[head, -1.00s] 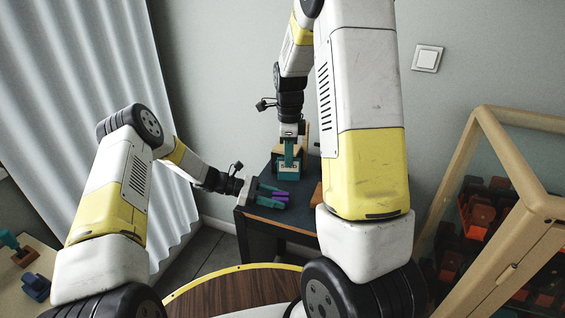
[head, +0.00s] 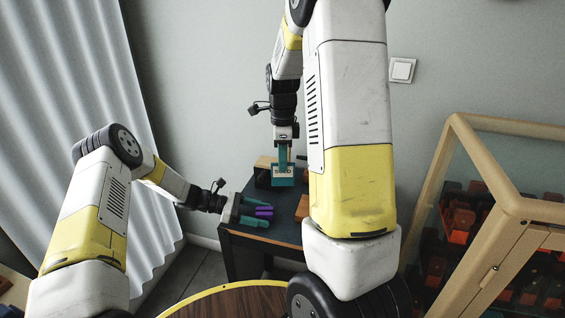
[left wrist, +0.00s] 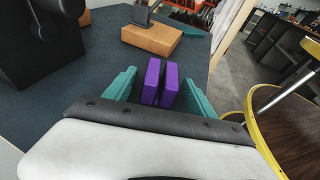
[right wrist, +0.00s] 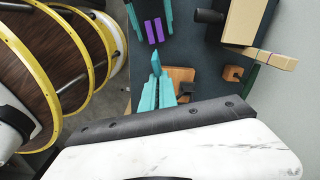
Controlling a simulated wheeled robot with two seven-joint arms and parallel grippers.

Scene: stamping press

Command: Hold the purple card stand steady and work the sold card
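The purple card stand (head: 264,211) is on the dark table near its left edge; the left wrist view shows two upright purple pieces (left wrist: 170,84) side by side. My left gripper (head: 256,211) has its teal fingers on either side of the stand, with a visible gap, so it looks open around it. The teal sold card (head: 284,175), its lettering facing the head camera, is beyond the stand. My right gripper (head: 284,158) points down and is shut on the card's top. In the right wrist view the card (right wrist: 155,63) shows nearly edge-on beyond the fingers.
The dark table (head: 240,232) also holds a brown wooden block (left wrist: 152,37) and a tan box (right wrist: 245,20) with a black part. A wood-framed glass cabinet (head: 450,180) with orange-red items stands at right. A round wooden table (head: 235,300) is in front.

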